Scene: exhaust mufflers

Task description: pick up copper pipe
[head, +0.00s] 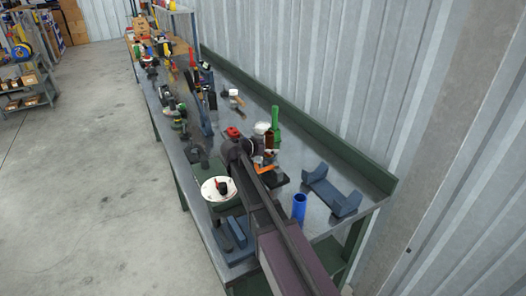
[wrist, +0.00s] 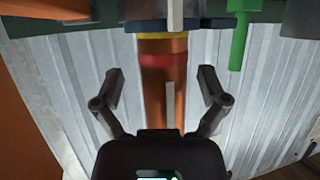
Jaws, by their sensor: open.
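The copper pipe (wrist: 155,105) runs upright through the middle of the wrist view, with a red band and a yellow band near its upper end in the picture. My gripper (wrist: 162,88) is open, with one finger to each side of the pipe and clear gaps between. The fingers do not appear to touch it. The pipe's lower part is hidden behind the gripper body. In the head view, a small brown upright piece (head: 269,139) beside the end of my arm may be the pipe. My fingers are hard to make out there.
A green upright part (head: 275,117) stands close by and also shows in the wrist view (wrist: 239,40). A blue cylinder (head: 299,207), a blue-grey cradle (head: 331,191) and a white round plate (head: 218,189) are on the bench. Many tools crowd its far end; a corrugated wall stands behind.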

